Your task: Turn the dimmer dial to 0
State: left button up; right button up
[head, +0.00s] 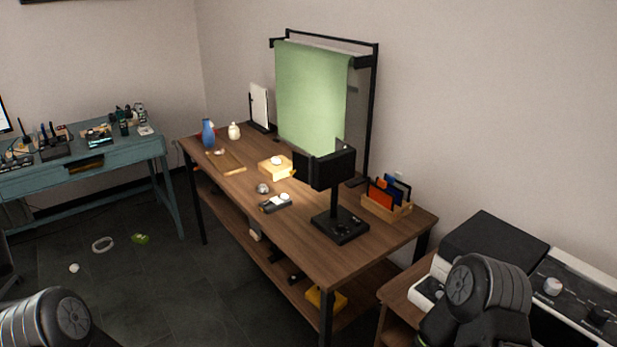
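A wooden table (318,250) stands in the middle, with a black lamp (325,170) on a post rising from a flat black base (340,226). Small marks show on the base, too small to read. Left of it lies a small dark box (270,206) with a round whitish knob (284,197) on it. I cannot tell for sure which part is the dimmer dial, nor its setting. A black panel at the far right also carries a pale knob (552,286) and a dark knob (598,316). Both of my arms show only as links at the bottom corners; neither gripper is visible.
A blue vase (208,134), a wooden block (275,168) and a wooden holder (386,207) stand on the table. A teal desk (140,154) is at left. Small objects lie on the floor. The table's front right corner is clear.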

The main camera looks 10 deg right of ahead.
aim_at(341, 226)
jog(key=i+j, duration=0.25)
jog(key=j, duration=0.15)
jog(key=i+j, duration=0.25)
jog(key=j, duration=0.15)
jog(key=z, duration=2.05)
